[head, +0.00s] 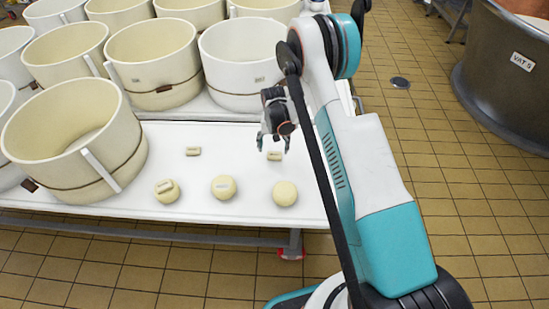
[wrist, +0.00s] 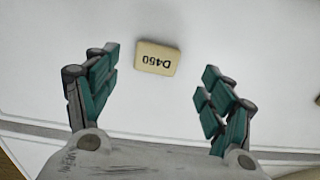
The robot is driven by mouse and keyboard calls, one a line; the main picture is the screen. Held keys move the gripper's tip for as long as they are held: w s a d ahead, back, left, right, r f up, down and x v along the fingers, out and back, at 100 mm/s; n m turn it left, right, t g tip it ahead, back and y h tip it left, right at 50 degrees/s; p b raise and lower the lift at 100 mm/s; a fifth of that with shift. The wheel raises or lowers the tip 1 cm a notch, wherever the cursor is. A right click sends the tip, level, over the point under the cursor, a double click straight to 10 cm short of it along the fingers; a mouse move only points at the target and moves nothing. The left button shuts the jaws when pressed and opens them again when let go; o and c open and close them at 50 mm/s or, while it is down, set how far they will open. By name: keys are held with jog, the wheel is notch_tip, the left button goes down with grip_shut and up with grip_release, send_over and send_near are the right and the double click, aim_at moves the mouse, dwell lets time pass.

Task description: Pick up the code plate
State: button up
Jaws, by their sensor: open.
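A small cream code plate (wrist: 157,58) marked D450 lies on the white table; its lettering appears upside down in the wrist view. In the head view this code plate (head: 274,156) lies just below my gripper (head: 273,142). My gripper is open and empty, pointing down above the table. In the wrist view its teal-padded fingers stand wide apart, left and right of the plate, not touching it. A second similar plate (head: 193,151) lies flat on the table further left.
Large cream tubs (head: 75,140) crowd the left and back. A metal vat (head: 505,75) stands at right on the tiled floor.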

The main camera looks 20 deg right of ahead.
aim_at(274, 154)
jog(key=shift+w+d+f+b, duration=0.15)
jog(key=shift+f+b, duration=0.6)
jog(key=shift+f, duration=0.6)
jog(key=shift+w+d+f+b, duration=0.1)
jog(key=shift+f+b, duration=0.6)
jog(key=shift+f, duration=0.65)
jog(key=shift+r, duration=0.1)
jog(key=shift+c, duration=0.2)
jog(key=c, duration=1.1)
